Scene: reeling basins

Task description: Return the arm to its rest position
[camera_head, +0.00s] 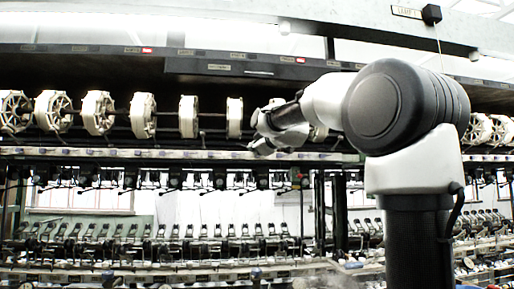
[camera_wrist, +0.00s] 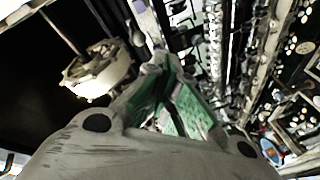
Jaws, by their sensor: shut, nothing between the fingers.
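My arm rises at the right of the head view, with its large dark joint and grey links reaching left. My gripper (camera_head: 258,132) is at the left end of the arm, raised in front of the row of white reels. In the wrist view my gripper (camera_wrist: 165,62) shows its grey fingers with green inner pads. The fingers converge at their tips and hold nothing. The arm partly hides the reels and rail behind it.
White reels (camera_head: 143,115) hang in a row along the machine. One reel (camera_wrist: 100,72) shows close by at the left of the wrist view. A rail (camera_head: 100,153) runs below the reels, above rows of dark fittings (camera_head: 180,250). A pale beam crosses the top.

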